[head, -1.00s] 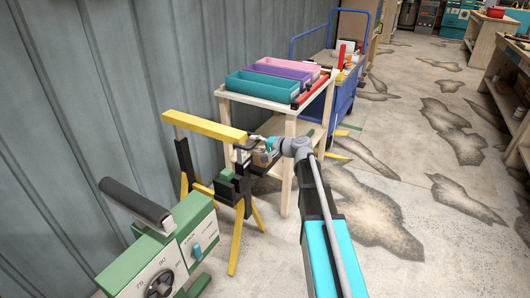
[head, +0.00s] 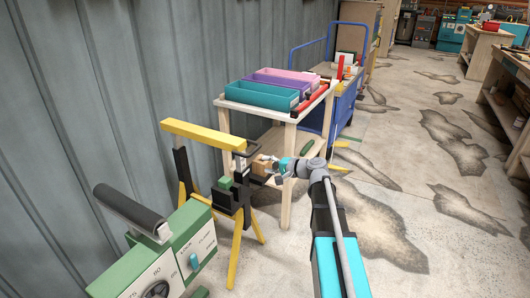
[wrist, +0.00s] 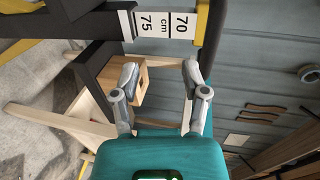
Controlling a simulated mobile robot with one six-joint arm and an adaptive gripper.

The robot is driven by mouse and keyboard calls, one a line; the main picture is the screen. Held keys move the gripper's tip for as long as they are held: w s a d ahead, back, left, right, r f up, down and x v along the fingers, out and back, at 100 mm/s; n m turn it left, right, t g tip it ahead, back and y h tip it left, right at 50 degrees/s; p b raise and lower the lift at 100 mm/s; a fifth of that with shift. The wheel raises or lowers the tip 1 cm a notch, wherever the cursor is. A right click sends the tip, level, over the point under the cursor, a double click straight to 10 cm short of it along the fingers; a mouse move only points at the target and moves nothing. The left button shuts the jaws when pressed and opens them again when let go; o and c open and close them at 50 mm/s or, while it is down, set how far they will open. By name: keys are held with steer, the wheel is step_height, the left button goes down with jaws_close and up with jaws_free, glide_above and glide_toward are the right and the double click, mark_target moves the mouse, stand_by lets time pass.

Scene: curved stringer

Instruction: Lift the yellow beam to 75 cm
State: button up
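The yellow beam (head: 203,135) lies across the top of a black stand (head: 234,200) with yellow legs, beside the wall. A green knob (head: 225,183) sits on the stand below the beam. A white scale marked 70 and 75 cm (wrist: 165,24) is on the black post in the wrist view; I cannot make out a pointer. My gripper (head: 270,169) is right of the stand, below the beam's near end. In the wrist view its fingers (wrist: 160,72) are apart, with nothing gripped between them. A wooden block (wrist: 143,86) shows behind the left finger; contact is unclear.
A wooden table (head: 288,118) with teal, purple and pink trays (head: 262,95) stands behind my gripper. A green machine (head: 170,255) with a black roller is at the lower left. A blue cart (head: 343,105) is farther back. Floor at right is open.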

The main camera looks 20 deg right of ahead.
steer(key=p+v, duration=0.2)
steer(key=v, duration=0.6)
steer(key=s+a+r+n+g+h+p, duration=0.35)
steer(key=s+a+r+g+p, duration=0.25)
steer(key=a+p, duration=0.6)
steer(key=s+a+r+n+g+h+p, duration=0.1)
steer(key=s+r+n+g+h+p, duration=0.3)
steer(key=s+r+p, duration=0.7)
steer(key=shift+r+n+g+h+p, duration=0.55)
steer(key=shift+h+p, duration=0.7)
steer(key=shift+p, duration=3.55)
steer(key=shift+a+r, duration=0.1)
steer(key=shift+r, duration=0.1)
